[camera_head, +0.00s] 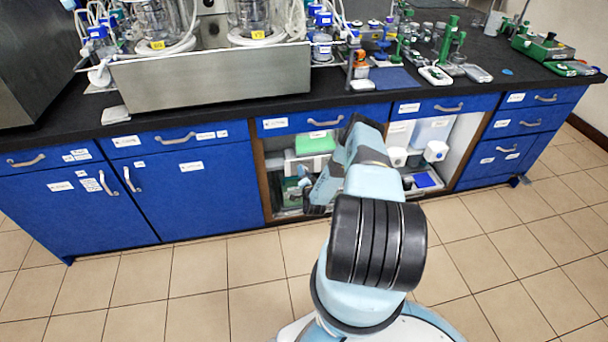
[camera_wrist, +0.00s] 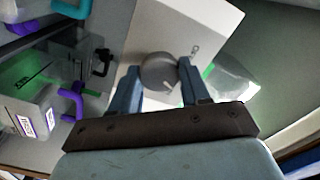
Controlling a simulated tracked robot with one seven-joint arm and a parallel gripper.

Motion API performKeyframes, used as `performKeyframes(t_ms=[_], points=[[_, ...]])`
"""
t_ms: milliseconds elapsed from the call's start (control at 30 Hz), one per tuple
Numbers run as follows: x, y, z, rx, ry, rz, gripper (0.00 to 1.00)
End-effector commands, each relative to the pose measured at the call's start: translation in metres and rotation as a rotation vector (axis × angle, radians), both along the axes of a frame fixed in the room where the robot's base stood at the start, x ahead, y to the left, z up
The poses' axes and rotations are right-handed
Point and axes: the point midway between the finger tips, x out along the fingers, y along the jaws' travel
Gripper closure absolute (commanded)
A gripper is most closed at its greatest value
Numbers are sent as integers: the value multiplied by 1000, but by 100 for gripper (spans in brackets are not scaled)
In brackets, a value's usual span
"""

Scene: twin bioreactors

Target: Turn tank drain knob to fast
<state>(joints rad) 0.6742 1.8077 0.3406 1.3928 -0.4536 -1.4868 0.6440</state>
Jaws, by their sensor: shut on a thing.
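A round grey knob (camera_wrist: 158,72) sits on the face of a white box (camera_wrist: 200,25) in the wrist view. A small light mark shows near the knob's lower edge, and a small symbol is on the white face to its upper right. My gripper (camera_wrist: 158,69) is shut on the knob, with one blue finger on each side of it. I cannot read which setting the knob points at. In the head view my arm reaches toward the open shelf (camera_head: 268,190) under the bench and hides the knob.
In the wrist view, a clear container with a purple clip (camera_wrist: 72,102) stands at left, and a translucent piece (camera_wrist: 232,80) lies right of the fingers. In the head view, blue cabinets (camera_head: 195,190) flank the shelf beneath the black benchtop (camera_head: 225,112). The tiled floor (camera_head: 200,290) is clear.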

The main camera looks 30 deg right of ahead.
Motion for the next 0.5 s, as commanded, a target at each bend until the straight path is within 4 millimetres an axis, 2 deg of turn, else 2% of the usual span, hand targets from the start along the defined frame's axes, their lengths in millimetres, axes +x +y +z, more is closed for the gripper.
performKeyframes(t_ms=[200, 500], points=[[-3, -2, -3, 172, -44, -5, 85], [-3, -3, -4, 335, -91, -8, 85]])
